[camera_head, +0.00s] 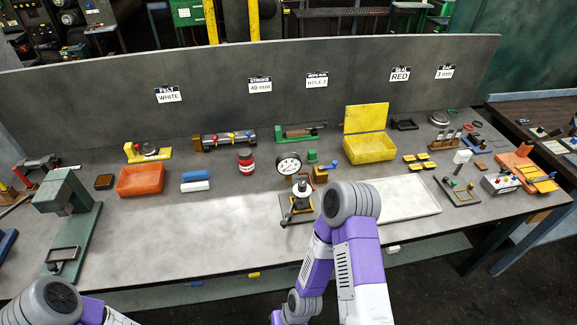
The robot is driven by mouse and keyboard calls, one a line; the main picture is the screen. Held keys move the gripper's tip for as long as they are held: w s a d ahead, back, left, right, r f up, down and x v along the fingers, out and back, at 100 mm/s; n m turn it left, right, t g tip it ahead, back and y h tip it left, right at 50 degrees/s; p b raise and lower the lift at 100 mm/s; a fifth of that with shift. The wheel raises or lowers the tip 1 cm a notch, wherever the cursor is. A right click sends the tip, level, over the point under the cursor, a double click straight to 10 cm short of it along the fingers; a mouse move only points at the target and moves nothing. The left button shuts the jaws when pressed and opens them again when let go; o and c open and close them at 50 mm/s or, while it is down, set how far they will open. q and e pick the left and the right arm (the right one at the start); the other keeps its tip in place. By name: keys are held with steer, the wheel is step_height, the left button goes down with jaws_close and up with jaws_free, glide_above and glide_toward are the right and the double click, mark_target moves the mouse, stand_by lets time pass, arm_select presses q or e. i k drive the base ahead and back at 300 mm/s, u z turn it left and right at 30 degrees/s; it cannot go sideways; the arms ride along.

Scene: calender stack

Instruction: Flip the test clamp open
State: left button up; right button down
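I cannot tell for sure which item is the test clamp. Neither gripper shows.
A green press (68,196) stands at the left. An orange bin (140,180), blue and white blocks, and a red jar (246,162) sit behind the clear front left bench. An open yellow box (370,148) and a white tray (415,197) are to the right.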

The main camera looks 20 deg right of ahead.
mark_target(287, 215)
steer(key=k, duration=0.5)
steer(key=z, duration=0.4)
steer(key=i, duration=0.5)
steer(key=z, duration=0.6)
